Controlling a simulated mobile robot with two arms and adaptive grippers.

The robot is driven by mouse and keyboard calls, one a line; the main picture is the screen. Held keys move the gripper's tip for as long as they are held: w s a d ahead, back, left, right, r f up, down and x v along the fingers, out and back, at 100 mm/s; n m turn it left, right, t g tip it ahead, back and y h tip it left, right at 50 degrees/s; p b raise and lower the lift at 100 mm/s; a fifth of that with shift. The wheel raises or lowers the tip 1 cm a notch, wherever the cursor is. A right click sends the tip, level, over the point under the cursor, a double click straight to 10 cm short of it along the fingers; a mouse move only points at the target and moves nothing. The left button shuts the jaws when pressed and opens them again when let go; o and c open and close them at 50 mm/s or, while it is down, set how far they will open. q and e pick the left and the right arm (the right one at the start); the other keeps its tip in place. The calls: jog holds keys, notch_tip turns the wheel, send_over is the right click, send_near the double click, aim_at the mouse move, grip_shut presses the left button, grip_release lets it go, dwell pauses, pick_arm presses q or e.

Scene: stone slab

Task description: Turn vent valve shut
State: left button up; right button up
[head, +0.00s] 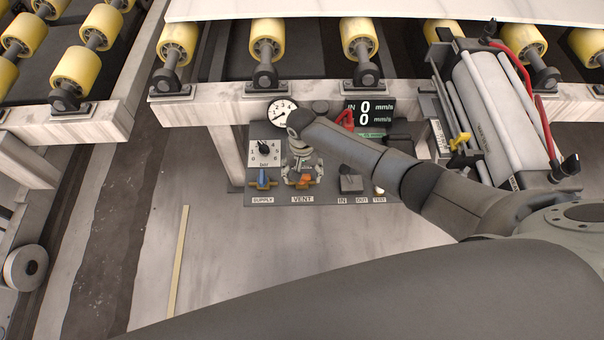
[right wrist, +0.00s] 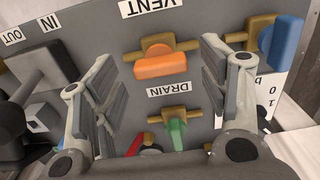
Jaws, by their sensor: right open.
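The vent valve has an orange handle on a brass body (right wrist: 162,62) and sits on the grey control panel (right wrist: 108,28). In the wrist view its handle lies crosswise, along the brass body. In the head view the orange handle (head: 305,179) shows above the VENT label, partly covered by my gripper. My right gripper (head: 302,172) is open in front of the panel. In the wrist view its fingers stand apart on either side of the vent valve, with clear gaps; no contact shows. My left gripper is not in view.
The blue supply handle (right wrist: 283,42) is beside my finger, and a green drain handle (right wrist: 176,132) is close by. A gauge (head: 283,112), a numbered dial (head: 264,151) and IN/OUT controls (head: 351,184) share the panel. A roller conveyor (head: 268,40) runs behind.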

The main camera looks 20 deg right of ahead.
jog(key=shift+f, duration=0.55)
jog(key=c, duration=1)
